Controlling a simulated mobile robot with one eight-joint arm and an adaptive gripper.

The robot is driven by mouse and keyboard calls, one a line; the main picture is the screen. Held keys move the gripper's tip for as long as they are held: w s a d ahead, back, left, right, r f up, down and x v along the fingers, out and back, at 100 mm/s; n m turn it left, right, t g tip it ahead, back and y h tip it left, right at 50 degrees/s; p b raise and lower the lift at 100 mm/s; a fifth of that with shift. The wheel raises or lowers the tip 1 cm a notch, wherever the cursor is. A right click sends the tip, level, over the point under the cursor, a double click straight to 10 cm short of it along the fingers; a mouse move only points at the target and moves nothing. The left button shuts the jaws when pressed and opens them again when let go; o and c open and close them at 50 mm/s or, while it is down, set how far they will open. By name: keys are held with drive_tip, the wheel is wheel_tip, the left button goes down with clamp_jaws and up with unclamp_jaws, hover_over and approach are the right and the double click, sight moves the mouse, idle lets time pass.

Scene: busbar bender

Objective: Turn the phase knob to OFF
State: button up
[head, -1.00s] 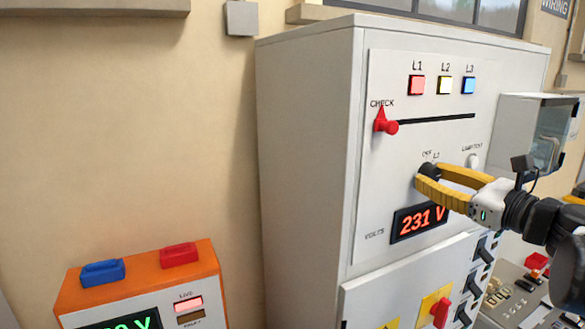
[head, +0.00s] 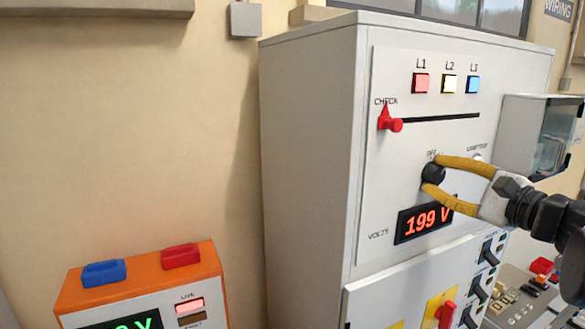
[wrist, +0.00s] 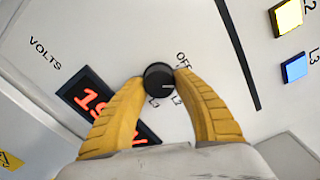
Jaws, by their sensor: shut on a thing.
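The phase knob (head: 436,174) is a round black knob on the grey cabinet's front, above the red voltage display (head: 424,219), which reads 199 V. My gripper (head: 432,173) has its two yellow fingers shut on the knob from opposite sides. In the wrist view the knob (wrist: 158,74) sits between the fingertips. A short pale mark shows near its right side, below the OFF label (wrist: 183,61). L labels show close to the knob, partly hidden by the fingers. I cannot tell exactly which label the mark faces.
A red slider handle (head: 390,122) stands at CHECK on the left end of its slot. Lamps L1 (head: 420,83), L2 and L3 are lit above. A clear-fronted box (head: 552,135) juts out at right. An orange meter box (head: 140,285) stands at lower left.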

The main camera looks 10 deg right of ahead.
drive_tip(key=n, duration=0.7)
drive_tip(key=shift+r+b, duration=0.15)
drive_tip(key=shift+b, duration=0.15)
idle(0.4)
drive_tip(key=o, duration=1.2)
drive_tip(key=v, duration=1.2)
